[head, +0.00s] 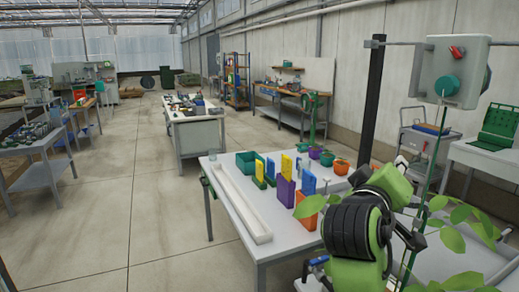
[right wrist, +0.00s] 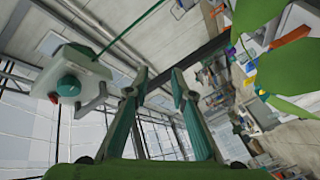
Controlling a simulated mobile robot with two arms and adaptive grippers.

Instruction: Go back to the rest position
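My right arm, green with a black ribbed joint, comes in at the lower right of the head view, in front of the table's right side. In the right wrist view my right gripper (right wrist: 160,76) has its two fingers apart. No object shows between them, only the background. Its fingertips point up toward the wall and roof, and that view is strongly tilted. My left gripper is not in view.
A grey box with a teal knob (head: 446,86) hangs on a rail near a dark post (head: 374,95). Leafy plants (head: 455,240) stand close to my right arm. The white table (head: 285,252) holds coloured packets and pots. The concrete floor (head: 110,210) at left is clear.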

